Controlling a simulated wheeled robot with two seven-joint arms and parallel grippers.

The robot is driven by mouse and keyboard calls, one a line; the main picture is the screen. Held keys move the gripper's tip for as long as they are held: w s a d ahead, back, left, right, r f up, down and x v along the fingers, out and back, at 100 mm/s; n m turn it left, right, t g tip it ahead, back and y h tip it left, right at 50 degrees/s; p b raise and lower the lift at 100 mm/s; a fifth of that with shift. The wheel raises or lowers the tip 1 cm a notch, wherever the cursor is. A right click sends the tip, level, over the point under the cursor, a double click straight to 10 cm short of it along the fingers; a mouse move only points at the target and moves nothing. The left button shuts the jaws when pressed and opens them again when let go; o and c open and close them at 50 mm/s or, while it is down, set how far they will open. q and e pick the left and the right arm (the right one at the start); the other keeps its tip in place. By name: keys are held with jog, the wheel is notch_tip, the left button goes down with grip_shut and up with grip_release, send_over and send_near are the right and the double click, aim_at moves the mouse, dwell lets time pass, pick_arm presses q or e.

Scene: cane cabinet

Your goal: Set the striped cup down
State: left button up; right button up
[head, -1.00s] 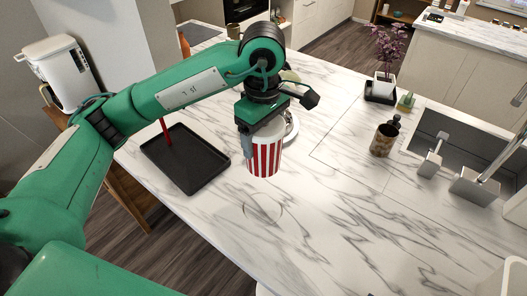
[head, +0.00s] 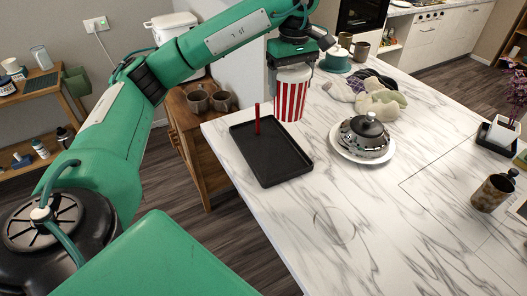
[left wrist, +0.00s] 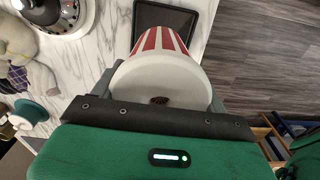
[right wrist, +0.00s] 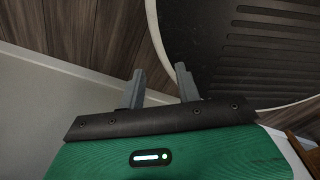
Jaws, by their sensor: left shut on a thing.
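The red-and-white striped cup (head: 291,100) is upright beyond the back right of the black tray (head: 270,158) in the head view. My left gripper (head: 292,66) is shut on the cup's upper part from above. In the left wrist view the cup (left wrist: 160,40) sits between the fingers (left wrist: 160,88), its pale round top facing the camera. I cannot tell whether the cup's base touches the counter. My right gripper (right wrist: 161,86) is open and empty in the right wrist view, apart from the counter objects.
A thin red stick (head: 257,120) stands at the tray. A plate with a metal dome (head: 366,135), a plush toy (head: 380,102) and a teal-lidded item (head: 336,62) lie to the right on the marble counter (head: 330,215). The counter's front middle is clear.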

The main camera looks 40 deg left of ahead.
pick_arm(q)
jog(key=a, duration=0.2)
jog(key=shift+w+a, duration=0.1)
jog(key=shift+a, duration=0.25)
jog(key=shift+a+f, duration=0.15)
jog(key=shift+f, duration=0.15)
notch_tip(320, 180, down, 19)
jog(key=p, duration=0.4)
jog(key=shift+f, duration=0.1)
jog(key=shift+f+b, duration=0.15)
jog(key=shift+b, duration=0.15)
jog(key=o, duration=1.1)
jog(key=shift+c, duration=0.2)
